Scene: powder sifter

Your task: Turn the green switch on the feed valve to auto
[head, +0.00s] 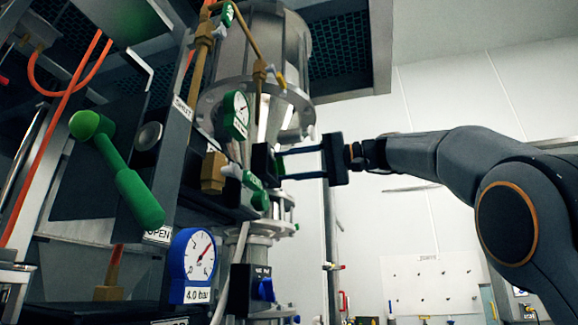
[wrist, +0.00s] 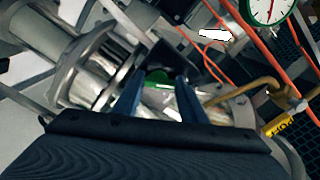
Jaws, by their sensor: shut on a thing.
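The green switch (wrist: 158,77) shows in the wrist view between the tips of my two fingers. My gripper (wrist: 159,84) is shut on it, with a finger on either side. In the head view my gripper (head: 281,165) reaches in from the right, its fingertips at a small black box (head: 262,161) on the machine. The switch itself is mostly hidden there by the fingers and the box. The switch's marks and its exact angle cannot be read in either view.
A big green lever (head: 122,172) stands at the left by SHUT and OPEN labels. A green gauge (head: 237,113) and a blue gauge (head: 195,262) are close by. A second black box has a blue switch (head: 265,289). Orange hoses (wrist: 212,65) run past in the wrist view.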

